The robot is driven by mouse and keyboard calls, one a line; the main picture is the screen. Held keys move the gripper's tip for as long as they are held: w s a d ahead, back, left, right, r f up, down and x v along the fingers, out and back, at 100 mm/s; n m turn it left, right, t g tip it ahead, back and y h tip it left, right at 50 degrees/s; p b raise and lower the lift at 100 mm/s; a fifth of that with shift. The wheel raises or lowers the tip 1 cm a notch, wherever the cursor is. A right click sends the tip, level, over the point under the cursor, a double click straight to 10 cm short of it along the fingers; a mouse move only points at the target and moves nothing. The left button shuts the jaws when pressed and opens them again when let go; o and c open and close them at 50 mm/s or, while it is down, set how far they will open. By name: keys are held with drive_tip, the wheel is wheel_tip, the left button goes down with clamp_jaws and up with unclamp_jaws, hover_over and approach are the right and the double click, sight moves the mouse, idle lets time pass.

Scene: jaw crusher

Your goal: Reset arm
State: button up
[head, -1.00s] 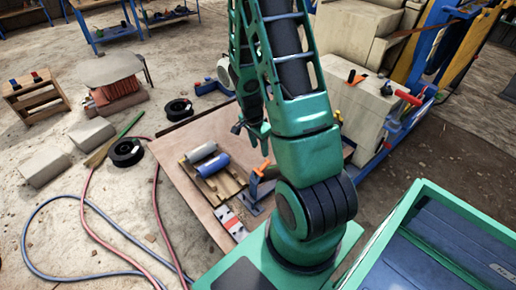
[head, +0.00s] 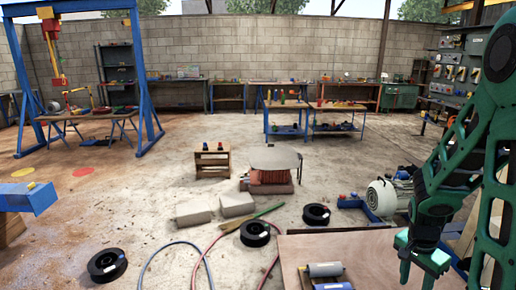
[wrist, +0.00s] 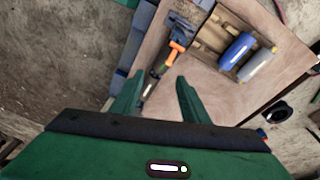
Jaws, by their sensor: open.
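My green arm stands at the right of the head view. My gripper (head: 420,262) hangs with its fingers pointing down near the bottom right of the head view, beside a wooden board (head: 300,250). In the wrist view my gripper (wrist: 155,92) has its two green fingers spread apart, with nothing between them. The board (wrist: 208,98) lies below it there, with a blue cylinder (wrist: 237,50), a grey cylinder (wrist: 257,64) and an orange-handled tool (wrist: 172,56) on it.
Black reels (head: 255,233), concrete blocks (head: 236,205) and hoses (head: 205,258) lie on the floor. A wooden stool (head: 212,160), a grey motor (head: 388,195) and a blue gantry (head: 140,80) stand farther off. Open floor lies in the middle and left.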

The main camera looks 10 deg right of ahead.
drive_tip(key=s+a+r+n+y, duration=0.1)
drive_tip(key=s+a+r+n, duration=0.3)
drive_tip(key=s+r, duration=0.4)
drive_tip(key=s+a+r+n+y, duration=0.1)
drive_tip(key=s+a+r+n, duration=0.3)
drive_tip(key=s+r, duration=0.3)
drive_tip(key=shift+s+r, duration=0.4)
drive_tip(key=shift+r, duration=0.1)
drive_tip(key=shift+w, duration=0.1)
drive_tip(key=shift+w+f, duration=0.25)
drive_tip(key=shift+w, duration=0.25)
